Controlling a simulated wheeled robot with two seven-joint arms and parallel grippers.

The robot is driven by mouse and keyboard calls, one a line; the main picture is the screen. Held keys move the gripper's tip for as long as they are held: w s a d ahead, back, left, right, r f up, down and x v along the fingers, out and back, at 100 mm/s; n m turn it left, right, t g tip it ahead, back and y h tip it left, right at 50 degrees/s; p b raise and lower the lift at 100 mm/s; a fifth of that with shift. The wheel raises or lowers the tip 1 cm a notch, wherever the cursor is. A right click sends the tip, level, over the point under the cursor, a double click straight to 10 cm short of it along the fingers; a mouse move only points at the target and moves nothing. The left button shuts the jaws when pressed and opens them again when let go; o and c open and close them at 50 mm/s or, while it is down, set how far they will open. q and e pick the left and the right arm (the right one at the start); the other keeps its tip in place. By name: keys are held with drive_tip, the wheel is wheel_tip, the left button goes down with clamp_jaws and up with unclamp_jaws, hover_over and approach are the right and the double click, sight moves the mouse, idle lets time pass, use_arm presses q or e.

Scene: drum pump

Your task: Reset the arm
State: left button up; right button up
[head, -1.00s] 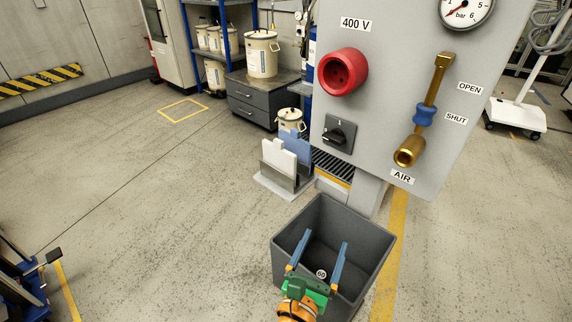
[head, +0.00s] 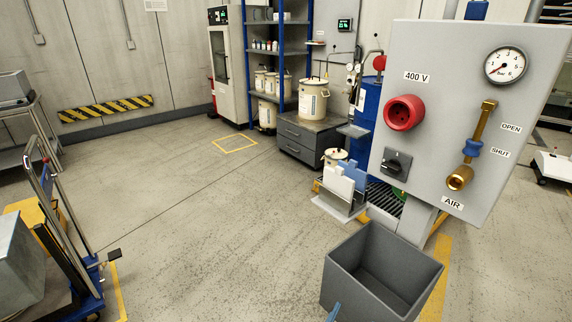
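Only a blue fingertip (head: 333,312) of one gripper shows, at the bottom edge in front of the grey bin. It seems to be my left gripper; the rest is below the picture, so its opening and anything between its fingers are hidden. My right gripper is not in view. The open grey bin (head: 345,285) stands below the panel, and the part of its inside that shows looks empty.
The grey panel (head: 440,110) at the right carries a red 400 V socket (head: 404,113), a black switch (head: 397,161), a brass air valve (head: 480,130) and a gauge (head: 505,65). A blue trolley (head: 85,265) stands at left. The middle floor is clear.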

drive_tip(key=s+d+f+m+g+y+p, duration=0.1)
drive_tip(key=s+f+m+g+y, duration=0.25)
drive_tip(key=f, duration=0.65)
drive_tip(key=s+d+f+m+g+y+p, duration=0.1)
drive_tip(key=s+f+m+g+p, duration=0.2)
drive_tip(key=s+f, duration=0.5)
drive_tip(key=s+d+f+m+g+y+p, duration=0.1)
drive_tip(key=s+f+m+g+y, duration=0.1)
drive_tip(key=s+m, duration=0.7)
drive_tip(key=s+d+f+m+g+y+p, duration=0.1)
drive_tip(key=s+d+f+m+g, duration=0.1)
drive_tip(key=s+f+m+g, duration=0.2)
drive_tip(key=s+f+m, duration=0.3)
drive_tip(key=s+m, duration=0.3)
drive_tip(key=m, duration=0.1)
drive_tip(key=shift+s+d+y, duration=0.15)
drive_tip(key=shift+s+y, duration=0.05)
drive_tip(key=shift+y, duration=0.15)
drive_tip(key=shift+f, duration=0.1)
